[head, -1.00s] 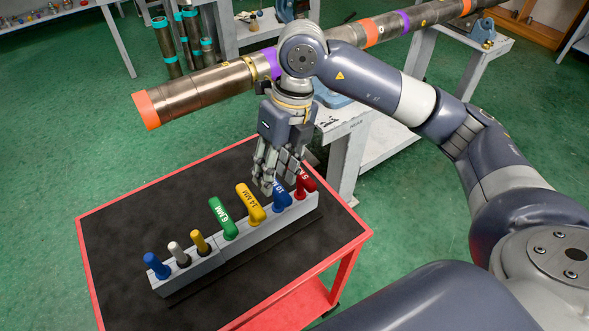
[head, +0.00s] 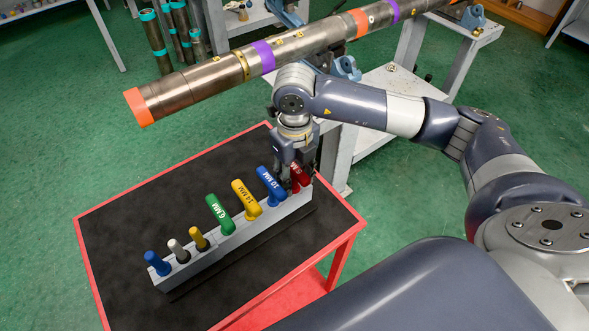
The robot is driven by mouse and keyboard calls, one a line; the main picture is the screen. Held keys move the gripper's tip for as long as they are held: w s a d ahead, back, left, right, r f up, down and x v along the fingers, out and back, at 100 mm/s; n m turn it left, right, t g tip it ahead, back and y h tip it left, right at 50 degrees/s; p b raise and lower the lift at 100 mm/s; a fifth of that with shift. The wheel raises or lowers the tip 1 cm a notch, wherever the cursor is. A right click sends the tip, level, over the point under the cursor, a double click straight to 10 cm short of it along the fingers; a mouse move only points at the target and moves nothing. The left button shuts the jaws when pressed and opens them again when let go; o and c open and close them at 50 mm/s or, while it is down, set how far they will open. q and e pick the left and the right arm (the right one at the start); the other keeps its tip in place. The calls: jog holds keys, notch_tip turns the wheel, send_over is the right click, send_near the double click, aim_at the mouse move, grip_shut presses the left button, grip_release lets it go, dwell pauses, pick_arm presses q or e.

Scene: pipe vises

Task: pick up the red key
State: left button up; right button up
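The red key (head: 301,176) stands at the far right end of a grey key holder (head: 237,241) on the cart. Its lettered handle is partly covered by my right gripper. My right gripper (head: 296,184) points down over it, with fingers on both sides of the handle. I cannot tell whether the fingers touch it or have closed. My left gripper is not in view.
Close beside the red key is the blue 10 MM key (head: 270,184), then the yellow (head: 244,197) and green (head: 219,213) keys. Small blue, white and yellow handles fill the left end. The black cart top (head: 125,232) is otherwise clear. A long pipe (head: 205,80) runs behind.

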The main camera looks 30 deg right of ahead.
jog(key=shift+f, duration=0.6)
grip_shut()
notch_tip(320, 180, up, 9)
jog(key=shift+w+f+b, duration=0.1)
jog(key=shift+b, duration=0.7)
jog(key=shift+r, duration=0.7)
